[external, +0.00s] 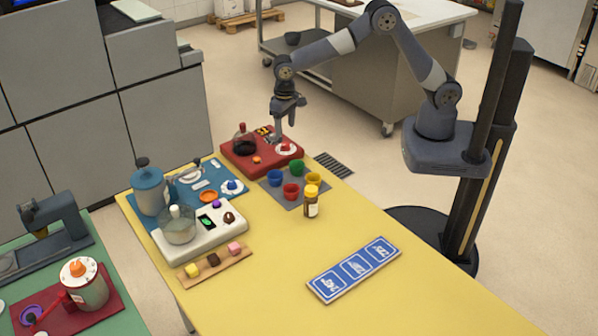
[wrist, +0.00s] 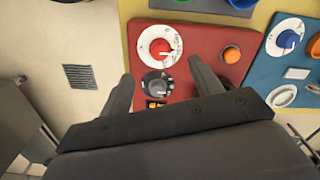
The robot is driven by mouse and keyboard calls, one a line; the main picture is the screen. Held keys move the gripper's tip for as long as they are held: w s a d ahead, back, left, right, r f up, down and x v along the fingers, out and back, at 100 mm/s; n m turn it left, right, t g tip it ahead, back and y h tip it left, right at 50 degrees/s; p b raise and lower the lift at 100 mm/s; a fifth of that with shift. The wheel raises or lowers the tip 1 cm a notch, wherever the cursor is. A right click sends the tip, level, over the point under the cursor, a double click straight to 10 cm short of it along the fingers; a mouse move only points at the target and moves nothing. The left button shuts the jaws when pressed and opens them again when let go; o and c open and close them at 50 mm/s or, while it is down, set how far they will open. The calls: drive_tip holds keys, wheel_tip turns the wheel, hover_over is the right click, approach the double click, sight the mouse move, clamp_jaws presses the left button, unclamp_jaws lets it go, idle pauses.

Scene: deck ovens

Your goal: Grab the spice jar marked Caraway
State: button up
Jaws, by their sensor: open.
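My gripper (external: 288,116) is open and empty above the far end of the table, over the red panel, well apart from the jar. In the wrist view the open fingers (wrist: 162,80) straddle a black dial on the red panel. The jar does not show in the wrist view.
A red panel (external: 238,165) with a dark-liquid vessel stands at the far end. Several cups sit on a grey mat (external: 318,205) beside the jar. A blue sign plate (external: 326,287) lies nearer. The table's right part (external: 420,300) is clear.

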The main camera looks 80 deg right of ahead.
drive_tip(key=shift+w+a+r+n+t, duration=0.25)
drive_tip(key=shift+w+r+n+t, duration=0.15)
drive_tip(key=shift+r+t, duration=0.3)
drive_tip(key=s+a+f+n+t+y+b, duration=0.1)
drive_tip(key=s+a+n+t+y+b, duration=0.2)
drive_tip(key=a+n+t, duration=0.6)
drive_tip(key=s+a+r+n+g+y+b, duration=0.1)
drive_tip(key=s+a+n+g+y, duration=0.3)
drive_tip(key=s+a+n+y, duration=0.55)
drive_tip(key=m, duration=0.2)
approach(308, 196)
drive_tip(key=shift+h, duration=0.35)
drive_tip(key=x, duration=0.5)
drive_tip(key=shift+s+f+p, duration=0.25)
drive_tip(key=shift+f+p, duration=0.05)
drive_tip(key=shift+f, duration=0.05)
drive_tip(key=shift+w+p+x, duration=0.2)
drive_tip(key=shift+p+x, duration=0.6)
drive_tip(key=shift+x, duration=1.8)
drive_tip(key=shift+d, duration=0.15)
